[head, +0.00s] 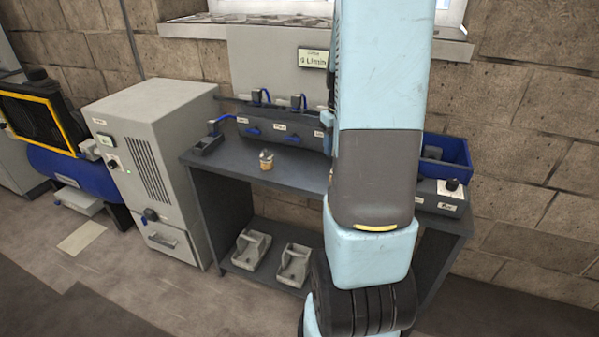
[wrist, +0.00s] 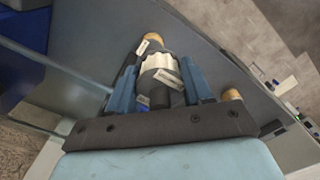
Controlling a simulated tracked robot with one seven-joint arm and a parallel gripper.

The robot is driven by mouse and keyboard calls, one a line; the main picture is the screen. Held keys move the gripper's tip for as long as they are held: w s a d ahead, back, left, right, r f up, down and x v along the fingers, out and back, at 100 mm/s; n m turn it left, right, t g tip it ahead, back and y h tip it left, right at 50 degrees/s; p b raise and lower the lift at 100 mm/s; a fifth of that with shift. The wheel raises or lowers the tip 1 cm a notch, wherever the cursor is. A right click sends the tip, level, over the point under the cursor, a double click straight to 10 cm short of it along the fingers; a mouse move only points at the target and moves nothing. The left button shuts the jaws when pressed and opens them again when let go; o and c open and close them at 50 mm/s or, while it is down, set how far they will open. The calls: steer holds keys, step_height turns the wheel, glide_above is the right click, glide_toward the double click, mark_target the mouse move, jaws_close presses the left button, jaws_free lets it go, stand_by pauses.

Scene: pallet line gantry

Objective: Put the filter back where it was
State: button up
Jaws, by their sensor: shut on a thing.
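My gripper (wrist: 160,84) shows in the wrist view with its two blue fingers closed on a pale, ribbed, round part (wrist: 157,64), which looks like the filter. It bears white tags and has a dark grey stub towards the palm. A tan round end (wrist: 154,38) shows just beyond it; I cannot tell whether it is part of the same thing. In the head view my arm hides the gripper and what it holds. A small jar-like piece with a tan lower part (head: 266,160) stands upright on the bench, apart from the arm.
The dark grey bench (head: 290,172) has a labelled manifold block (head: 280,133) along its back and a blue bin (head: 447,157) at the right. Two grey trays (head: 251,249) lie on the lower shelf. A grey cabinet (head: 150,150) stands left. The bench's front left is mostly clear.

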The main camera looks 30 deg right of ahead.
steer(key=w+a+f, duration=0.3)
steer(key=w, duration=0.3)
glide_above(300, 175)
steer(key=s, duration=0.1)
steer(key=f, duration=0.4)
steer(key=shift+s+d+f, duration=0.1)
steer(key=shift+d+f, duration=0.2)
steer(key=shift+f, duration=0.1)
steer(key=shift+w+a+f, duration=0.2)
steer(key=shift+w+f, duration=0.2)
steer(key=shift+f, duration=0.15)
steer(key=shift+w+a+f, duration=0.1)
steer(key=shift+w+f, duration=0.05)
steer(key=shift+f, duration=0.2)
step_height(300, 175, down, 3)
steer(key=shift+r, duration=0.15)
steer(key=o, duration=1.1)
steer(key=shift+o, duration=0.2)
